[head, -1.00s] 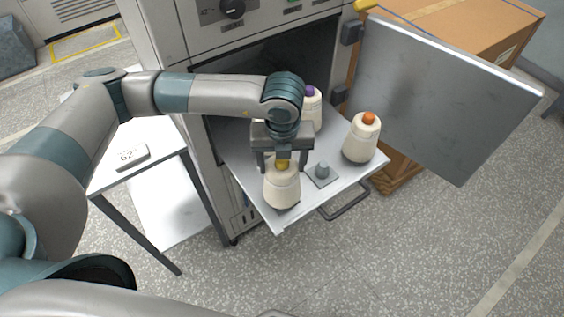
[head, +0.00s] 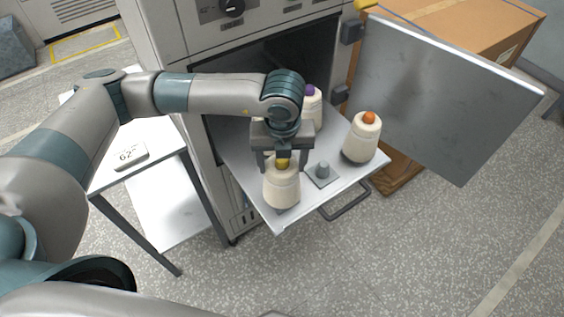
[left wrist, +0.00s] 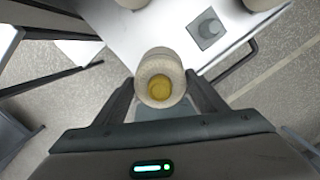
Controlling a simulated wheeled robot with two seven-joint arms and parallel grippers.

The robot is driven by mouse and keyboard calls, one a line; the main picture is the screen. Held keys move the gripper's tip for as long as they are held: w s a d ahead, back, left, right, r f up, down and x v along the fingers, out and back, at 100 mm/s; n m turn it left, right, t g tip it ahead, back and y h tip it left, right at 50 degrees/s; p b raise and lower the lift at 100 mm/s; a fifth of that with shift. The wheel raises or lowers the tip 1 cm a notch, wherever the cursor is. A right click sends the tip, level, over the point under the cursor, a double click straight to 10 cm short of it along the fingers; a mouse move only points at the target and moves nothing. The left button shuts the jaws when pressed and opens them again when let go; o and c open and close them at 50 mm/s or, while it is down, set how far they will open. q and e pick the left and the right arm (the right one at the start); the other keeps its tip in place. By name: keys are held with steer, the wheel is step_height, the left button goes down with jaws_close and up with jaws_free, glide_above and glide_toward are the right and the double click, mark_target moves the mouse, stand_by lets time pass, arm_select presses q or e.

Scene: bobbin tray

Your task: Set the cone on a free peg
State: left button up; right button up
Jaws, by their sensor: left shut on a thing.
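A cream cone with a yellow top (head: 281,188) is upright at the front left corner of the metal tray (head: 242,172). It also shows from above in the left wrist view (left wrist: 160,58). My left gripper (head: 283,158) is shut on this cone near its top. A bare grey peg on a square plate (head: 322,171) stands just right of the cone; this peg also shows in the left wrist view (left wrist: 208,28). The held cone hides most of what is under it, so I cannot tell whether it rests on a peg. My right gripper is not in view.
A cone with an orange top (head: 361,140) stands at the tray's right, and one with a purple top (head: 313,104) stands farther back, partly behind my arm. The open door (head: 440,95) is at the right. A side table (head: 105,175) is at the left.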

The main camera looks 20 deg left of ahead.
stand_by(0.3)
arm_select(q)
steer(key=shift+f, duration=0.25)
steer(key=shift+a+f+b, duration=0.2)
steer(key=shift+f+b, duration=0.25)
steer(key=shift+b, duration=0.25)
